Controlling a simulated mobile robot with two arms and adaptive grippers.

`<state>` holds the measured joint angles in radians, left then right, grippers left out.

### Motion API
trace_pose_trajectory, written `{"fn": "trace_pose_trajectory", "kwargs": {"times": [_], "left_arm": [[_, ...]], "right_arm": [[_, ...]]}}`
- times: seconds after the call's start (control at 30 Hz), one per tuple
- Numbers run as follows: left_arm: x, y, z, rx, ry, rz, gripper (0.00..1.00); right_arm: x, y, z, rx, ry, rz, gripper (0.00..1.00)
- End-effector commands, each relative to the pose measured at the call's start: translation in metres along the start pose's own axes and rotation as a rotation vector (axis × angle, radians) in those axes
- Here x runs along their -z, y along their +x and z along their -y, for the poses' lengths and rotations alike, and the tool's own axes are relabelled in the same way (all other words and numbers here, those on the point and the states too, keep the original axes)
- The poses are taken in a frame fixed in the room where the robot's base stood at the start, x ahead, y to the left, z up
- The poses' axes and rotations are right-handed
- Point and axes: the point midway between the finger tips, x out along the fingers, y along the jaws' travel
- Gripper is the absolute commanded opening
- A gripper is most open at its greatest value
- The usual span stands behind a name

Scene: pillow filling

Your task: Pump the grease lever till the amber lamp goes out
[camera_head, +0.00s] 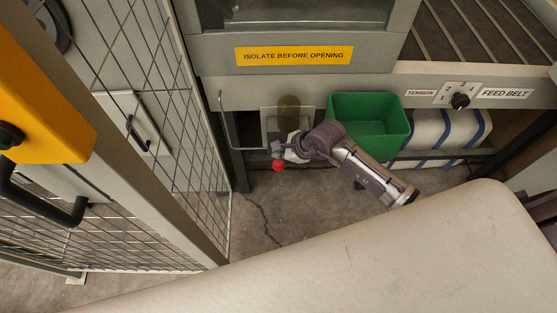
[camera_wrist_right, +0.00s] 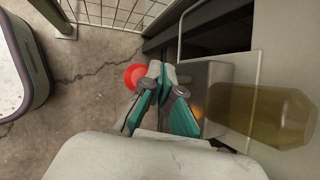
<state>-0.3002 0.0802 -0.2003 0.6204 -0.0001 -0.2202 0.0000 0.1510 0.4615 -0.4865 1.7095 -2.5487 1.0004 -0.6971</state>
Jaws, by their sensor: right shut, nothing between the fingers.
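The grease pump's red lever knob (camera_head: 278,166) hangs below a pale plate (camera_head: 270,124) on the machine's lower front. The knob also shows in the right wrist view (camera_wrist_right: 134,77). The lever's shaft is mostly hidden by my fingers. A translucent amber-brown grease reservoir (camera_head: 289,103) sits above, and shows large in the right wrist view (camera_wrist_right: 262,115). An orange glow (camera_wrist_right: 197,111), seemingly the lamp, shows on the grey box beside my fingers. My right gripper (camera_head: 282,154) is shut and empty, its fingertips (camera_wrist_right: 160,72) close beside the knob; contact is unclear. My left gripper is out of view.
A green bin (camera_head: 368,125) stands just right of the pump, near my right arm. Striped white bags (camera_head: 446,130) lie beyond it. A mesh fence (camera_head: 150,100) closes the left side. A tension dial (camera_head: 460,100) sits at the right. Cracked floor (camera_head: 285,215) below is clear.

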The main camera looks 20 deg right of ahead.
Motion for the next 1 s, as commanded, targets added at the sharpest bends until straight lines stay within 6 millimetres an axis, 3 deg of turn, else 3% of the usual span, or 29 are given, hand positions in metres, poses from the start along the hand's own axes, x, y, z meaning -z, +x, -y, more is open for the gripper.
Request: {"fn": "trace_pose_trajectory", "kwargs": {"times": [1.0], "left_arm": [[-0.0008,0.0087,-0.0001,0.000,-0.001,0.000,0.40]], "right_arm": [[0.0069,0.0090,-0.0067,0.000,0.000,-0.001,0.00]]}}
